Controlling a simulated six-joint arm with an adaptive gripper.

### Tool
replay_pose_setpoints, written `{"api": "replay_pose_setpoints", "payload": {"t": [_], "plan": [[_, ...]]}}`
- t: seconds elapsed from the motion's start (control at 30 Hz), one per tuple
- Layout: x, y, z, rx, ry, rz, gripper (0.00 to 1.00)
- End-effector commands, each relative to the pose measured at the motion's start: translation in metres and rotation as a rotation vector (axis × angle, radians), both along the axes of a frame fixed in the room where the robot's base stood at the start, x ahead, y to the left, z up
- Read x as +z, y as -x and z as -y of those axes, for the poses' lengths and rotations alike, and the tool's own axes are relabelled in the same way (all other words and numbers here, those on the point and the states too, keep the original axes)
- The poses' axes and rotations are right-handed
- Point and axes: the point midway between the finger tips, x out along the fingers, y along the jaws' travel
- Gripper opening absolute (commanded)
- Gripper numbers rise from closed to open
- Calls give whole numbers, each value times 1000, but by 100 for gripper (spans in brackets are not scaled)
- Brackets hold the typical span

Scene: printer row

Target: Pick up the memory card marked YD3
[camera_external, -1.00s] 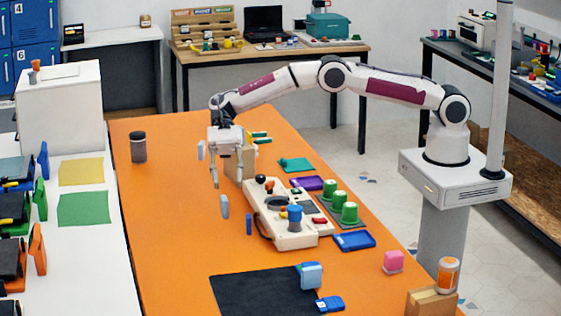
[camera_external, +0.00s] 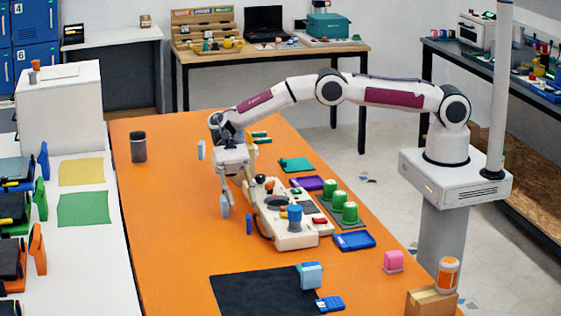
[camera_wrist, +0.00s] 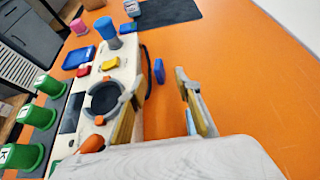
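No marking YD3 is readable in either view, so I cannot tell which thing is the named card. A small, thin blue piece (camera_external: 249,224) stands on the orange table left of the cream console; it also shows in the wrist view (camera_wrist: 159,70). A small blue piece with pale markings (camera_external: 330,304) lies at the black mat's front right corner. My gripper (camera_external: 237,196) points down beside the console's far left end. In the wrist view my gripper (camera_wrist: 158,80) has its fingers apart, with the blue piece beyond them. I see nothing held.
The cream console (camera_external: 290,232) with knobs and buttons stands close to my gripper. Green cylinders (camera_external: 350,213), a blue tray (camera_external: 353,240) and a pink block (camera_external: 393,261) lie to its right. A dark jar (camera_external: 138,147) stands far left.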

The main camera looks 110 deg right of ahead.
Motion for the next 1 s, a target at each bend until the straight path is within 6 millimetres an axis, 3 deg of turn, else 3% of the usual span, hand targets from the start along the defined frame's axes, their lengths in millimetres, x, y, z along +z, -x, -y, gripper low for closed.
{"api": "replay_pose_setpoints", "payload": {"t": [0.57, 1.0], "plan": [[-6, 1, -11, 0, 0, 0, 33], [-26, 3, -48, 1, 0, 0, 33]]}}
